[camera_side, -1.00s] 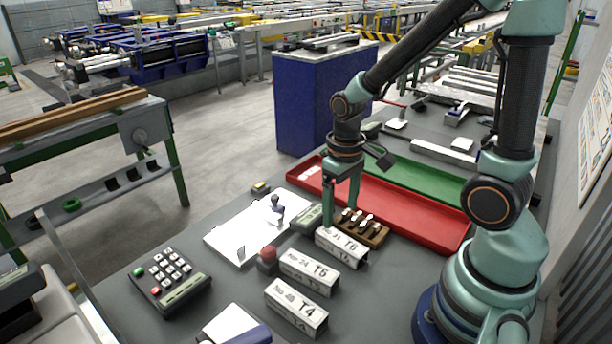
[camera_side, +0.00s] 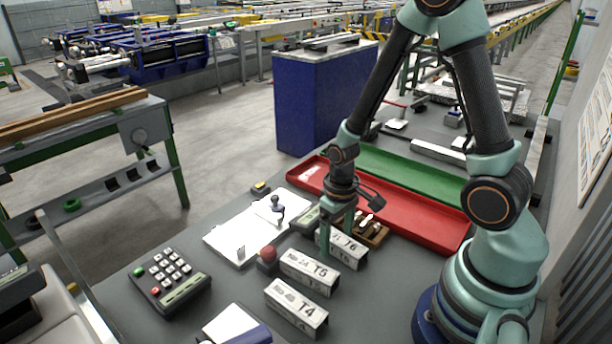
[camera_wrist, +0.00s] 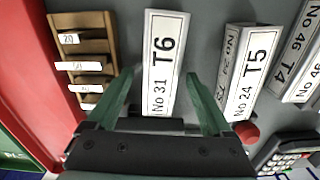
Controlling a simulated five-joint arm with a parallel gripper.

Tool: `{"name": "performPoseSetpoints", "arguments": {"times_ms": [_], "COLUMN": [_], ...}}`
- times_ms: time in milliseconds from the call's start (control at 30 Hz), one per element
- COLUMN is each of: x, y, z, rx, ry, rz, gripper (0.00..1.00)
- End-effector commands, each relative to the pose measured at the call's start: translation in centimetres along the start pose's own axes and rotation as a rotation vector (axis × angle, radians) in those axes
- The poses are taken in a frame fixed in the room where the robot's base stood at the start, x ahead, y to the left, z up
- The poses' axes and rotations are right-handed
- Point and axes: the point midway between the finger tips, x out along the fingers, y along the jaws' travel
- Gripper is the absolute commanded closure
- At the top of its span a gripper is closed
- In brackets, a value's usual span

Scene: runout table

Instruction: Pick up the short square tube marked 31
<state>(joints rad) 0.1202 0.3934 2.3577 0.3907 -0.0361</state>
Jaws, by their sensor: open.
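The short square tube marked No 31 T6 (camera_wrist: 163,60) is white-labelled and lies on the grey bench; in the side view it (camera_side: 350,252) is partly covered by my gripper (camera_side: 338,240). In the wrist view my gripper (camera_wrist: 160,82) is open and empty, with one green finger on each side of the tube's near part. Each finger appears apart from the tube; how low the tips are is hard to tell. Two similar tubes lie beside it: No 24 T5 (camera_wrist: 245,70) and one marked T4 (camera_side: 297,306).
A wooden rack with tagged slots (camera_wrist: 78,20) stands close to the tube's left in the wrist view. A red tray (camera_side: 430,222) lies behind it.

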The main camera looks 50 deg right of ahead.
Motion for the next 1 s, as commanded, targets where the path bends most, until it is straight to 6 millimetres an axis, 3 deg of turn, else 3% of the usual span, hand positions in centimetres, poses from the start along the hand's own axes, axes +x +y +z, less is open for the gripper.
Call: {"name": "performPoseSetpoints", "arguments": {"times_ms": [233, 267, 467, 1000], "x": [0.1, 0.1, 0.1, -1.1], "y": [0.0, 0.0, 0.0, 0.0], "z": [0.0, 0.0, 0.0, -0.1], "rx": [0.000, 0.000, 0.000, 0.000], "ry": [0.001, 0.001, 0.000, 0.004], "rz": [0.000, 0.000, 0.000, 0.000], "gripper": [0.15, 0.23, 0.99, 1.00]}}
